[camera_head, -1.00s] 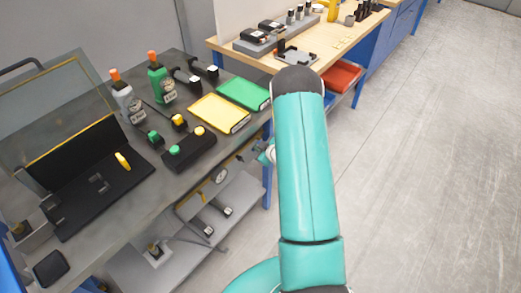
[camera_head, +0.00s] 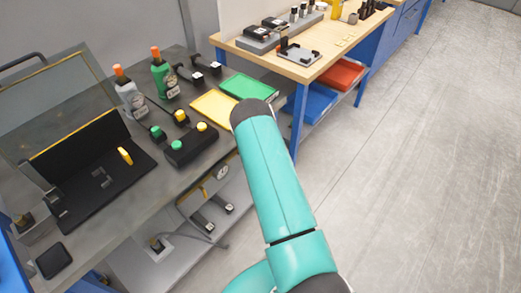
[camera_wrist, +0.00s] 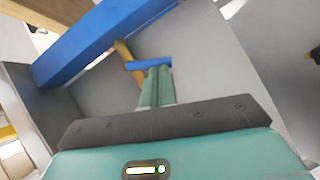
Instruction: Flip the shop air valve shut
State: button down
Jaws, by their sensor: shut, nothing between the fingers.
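In the wrist view a small blue bar (camera_wrist: 135,66), which looks like the valve's lever, lies crosswise at a brass-coloured stem (camera_wrist: 124,50). I cannot be sure it is the shop air valve. My gripper (camera_wrist: 157,70) is shut and empty, its two green fingers side by side. The fingertips overlap the bar in the picture; I cannot tell whether they touch it. In the head view my arm hides the gripper and the valve. A round gauge (camera_head: 222,172) with yellow parts shows under the grey bench.
A thick blue beam (camera_wrist: 95,42) crosses close by in the wrist view. The grey bench (camera_head: 150,205) carries bottles, a black button box (camera_head: 190,148), and yellow and green trays. A wooden bench (camera_head: 300,72) stands beyond it. The floor (camera_head: 420,170) at right is clear.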

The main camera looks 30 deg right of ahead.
jog(key=shift+w+d+f+n+t+h, duration=0.2)
jog(key=shift+f+n+t, duration=0.1)
jog(key=shift+n+t, duration=0.25)
jog(key=shift+w+d+f+n+t+h, duration=0.15)
jog(key=shift+w+f+n+t, duration=0.15)
jog(key=shift+n, duration=0.35)
jog(key=shift+d, duration=0.15)
jog(key=shift+f, duration=0.1)
